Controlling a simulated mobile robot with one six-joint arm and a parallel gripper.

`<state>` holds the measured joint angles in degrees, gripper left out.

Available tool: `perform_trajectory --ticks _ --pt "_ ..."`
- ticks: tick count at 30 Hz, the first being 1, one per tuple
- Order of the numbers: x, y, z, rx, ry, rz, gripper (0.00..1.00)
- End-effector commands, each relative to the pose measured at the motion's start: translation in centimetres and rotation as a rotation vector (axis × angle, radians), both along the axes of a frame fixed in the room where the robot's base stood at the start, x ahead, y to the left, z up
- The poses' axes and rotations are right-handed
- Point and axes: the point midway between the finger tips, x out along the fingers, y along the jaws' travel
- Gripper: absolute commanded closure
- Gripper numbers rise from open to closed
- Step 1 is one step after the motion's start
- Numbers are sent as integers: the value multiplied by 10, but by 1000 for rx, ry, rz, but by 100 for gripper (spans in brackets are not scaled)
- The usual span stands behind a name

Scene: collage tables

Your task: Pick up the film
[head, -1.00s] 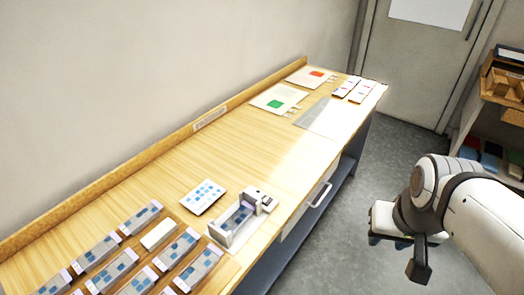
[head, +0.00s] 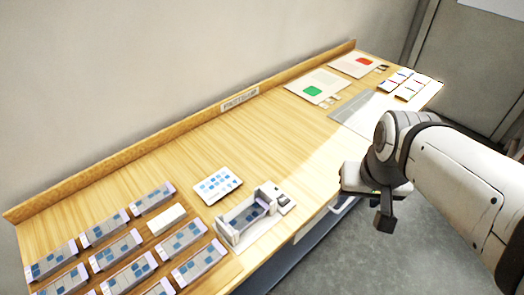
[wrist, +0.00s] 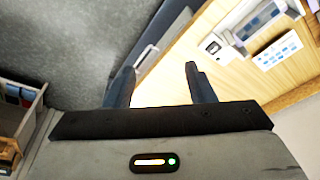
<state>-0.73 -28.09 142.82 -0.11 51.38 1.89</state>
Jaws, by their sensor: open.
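A flat grey, see-through-looking sheet (head: 352,118), possibly the film, lies on the far half of the wooden table (head: 240,150); the arm partly covers its right side. I cannot tell for certain which item is the film. My gripper (wrist: 160,72) is open with nothing between its two dark fingers. In the head view it hangs at the table's front edge, near the sheet's near end in the picture, apart from it. The wrist view shows the table edge and floor beyond the fingers, and not the sheet.
Several grey trays with blue squares (head: 133,277) fill the near left. Cards with green (head: 314,90) and red (head: 362,60) patches lie far back. The table's middle is clear.

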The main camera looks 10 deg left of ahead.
Motion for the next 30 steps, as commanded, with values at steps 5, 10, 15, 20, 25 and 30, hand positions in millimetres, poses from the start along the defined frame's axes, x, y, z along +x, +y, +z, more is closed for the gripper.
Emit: perform_trajectory --ticks 5,10,15,20,25,30 --pt "26 48 -14 39 48 -96 36" --pt "57 100 -41 82 117 -264 27" --pt "76 160 -77 95 179 -437 27" --pt "81 209 -109 91 215 -573 27" --pt "80 238 -129 84 231 -660 27" --pt "78 246 -144 80 236 -689 27"
